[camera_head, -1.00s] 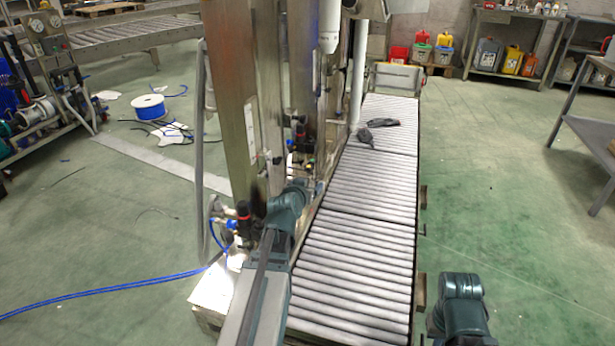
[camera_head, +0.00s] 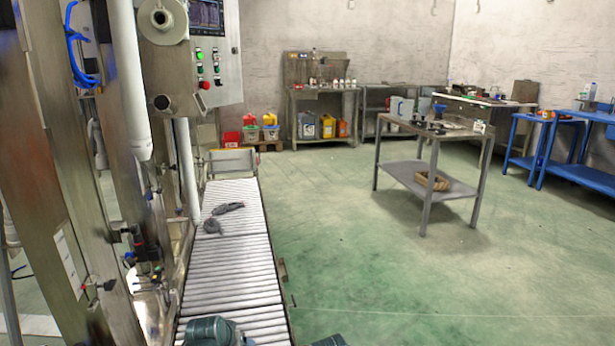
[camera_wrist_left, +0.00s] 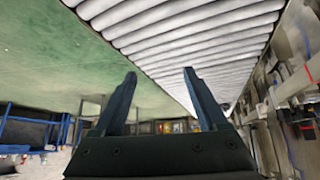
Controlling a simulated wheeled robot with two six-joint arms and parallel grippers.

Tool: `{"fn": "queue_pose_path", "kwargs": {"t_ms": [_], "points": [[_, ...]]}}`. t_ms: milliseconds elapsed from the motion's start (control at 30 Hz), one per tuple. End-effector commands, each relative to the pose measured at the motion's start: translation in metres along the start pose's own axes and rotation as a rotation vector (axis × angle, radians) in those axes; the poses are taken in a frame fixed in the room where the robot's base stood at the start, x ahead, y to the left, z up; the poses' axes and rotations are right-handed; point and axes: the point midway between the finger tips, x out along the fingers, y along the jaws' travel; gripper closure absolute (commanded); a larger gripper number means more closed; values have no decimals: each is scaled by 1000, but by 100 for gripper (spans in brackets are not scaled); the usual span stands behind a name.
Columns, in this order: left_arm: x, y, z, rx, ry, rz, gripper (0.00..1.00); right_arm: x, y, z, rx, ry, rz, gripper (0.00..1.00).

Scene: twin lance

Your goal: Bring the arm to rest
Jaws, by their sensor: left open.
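My left gripper (camera_wrist_left: 159,74) shows in the left wrist view, its two dark fingers apart with nothing between them. The picture there looks upside down, with the white conveyor rollers (camera_wrist_left: 185,35) at the top and green floor at the left. In the head view, only a teal link of my left arm (camera_head: 214,331) shows at the bottom, over the near end of the roller conveyor (camera_head: 232,272). A small piece of my right arm (camera_head: 329,340) shows at the bottom edge. My right gripper is out of sight.
A steel machine frame (camera_head: 35,190) and control panel (camera_head: 205,65) stand left of the conveyor. A metal table (camera_head: 398,125) stands at right. Green floor (camera_head: 370,265) lies clear between it and the conveyor.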

Motion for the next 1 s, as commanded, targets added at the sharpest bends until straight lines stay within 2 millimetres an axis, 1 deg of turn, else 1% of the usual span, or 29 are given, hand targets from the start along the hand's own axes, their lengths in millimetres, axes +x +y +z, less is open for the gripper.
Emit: {"fn": "queue_pose_path", "kwargs": {"t_ms": [33,100,200,300,400,533,600,767,867,967,1000], "points": [[-1,34,20,47,-90,27,25,-1,0,0,0,0,0,100],[-6,66,48,94,-209,39,25,-1,0,0,0,0,0,100],[-16,97,81,151,-350,36,25,-2,0,0,0,0,0,100],[-29,119,109,198,-466,19,25,-2,0,0,1,0,0,100],[-44,134,132,240,-563,-9,25,-3,0,0,1,0,0,100],[-64,149,159,291,-677,-57,25,-3,0,0,1,0,0,100],[-82,146,142,280,-673,-56,25,-27,3,2,1,0,0,100],[-107,147,123,278,-671,-55,25,-58,6,3,2,-1,0,100],[-126,148,109,277,-670,-54,25,-82,8,5,3,-1,-1,100],[-150,149,92,276,-670,-54,25,-111,11,6,4,-1,-1,100],[-161,149,84,275,-670,-54,25,-124,12,7,5,-1,-1,100]]}}
